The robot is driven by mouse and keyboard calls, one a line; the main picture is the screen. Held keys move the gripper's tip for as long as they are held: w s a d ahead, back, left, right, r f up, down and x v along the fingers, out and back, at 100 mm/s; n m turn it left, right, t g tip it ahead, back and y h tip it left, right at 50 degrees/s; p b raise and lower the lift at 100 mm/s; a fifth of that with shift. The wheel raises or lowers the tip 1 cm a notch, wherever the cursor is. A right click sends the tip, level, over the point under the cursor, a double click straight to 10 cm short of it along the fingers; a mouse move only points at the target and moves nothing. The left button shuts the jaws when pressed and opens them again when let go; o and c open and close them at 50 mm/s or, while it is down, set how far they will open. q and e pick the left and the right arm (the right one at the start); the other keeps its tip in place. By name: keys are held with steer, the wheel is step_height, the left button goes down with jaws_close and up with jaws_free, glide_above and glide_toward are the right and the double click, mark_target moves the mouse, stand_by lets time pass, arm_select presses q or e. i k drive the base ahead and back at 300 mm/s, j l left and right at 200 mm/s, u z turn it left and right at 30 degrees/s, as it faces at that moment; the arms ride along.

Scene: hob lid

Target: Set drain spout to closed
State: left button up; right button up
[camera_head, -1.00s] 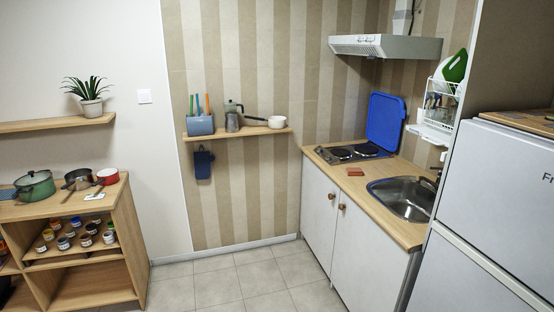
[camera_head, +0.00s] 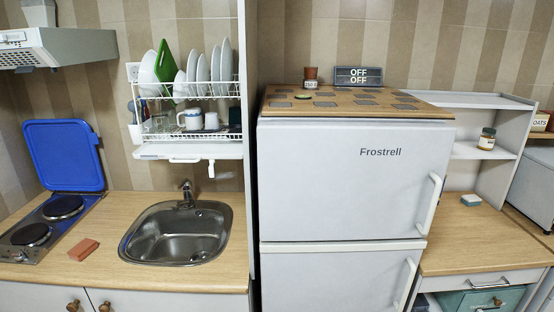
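A white dish rack (camera_head: 188,90) hangs on the wall above the sink, with a white drip tray (camera_head: 165,152) under it. A small white spout-like part (camera_head: 211,168) hangs below the tray's front edge, toward its right. A flat white piece (camera_head: 184,160) is beside it under the edge. I cannot tell from this view whether the spout is open or closed. The metal sink (camera_head: 178,238) with its tap (camera_head: 186,194) is below. Neither of my grippers is in view.
A white fridge (camera_head: 340,180) stands right of the sink behind a narrow panel. A hob with a raised blue lid (camera_head: 64,156) is at the left. A reddish-brown block (camera_head: 83,249) lies on the counter. Plates and a green board (camera_head: 164,66) fill the rack.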

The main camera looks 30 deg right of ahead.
mark_target(211, 171)
steer(key=i+j+z, duration=0.2)
steer(key=j+z, duration=0.2)
steer(key=j, duration=0.15)
steer(key=i+j+z, duration=0.1)
steer(key=j+z, duration=0.3)
steer(key=j, duration=0.2)
steer(key=j+z, duration=0.35)
steer(key=j, duration=0.25)
steer(key=j+z, duration=0.4)
steer(key=j, duration=0.25)
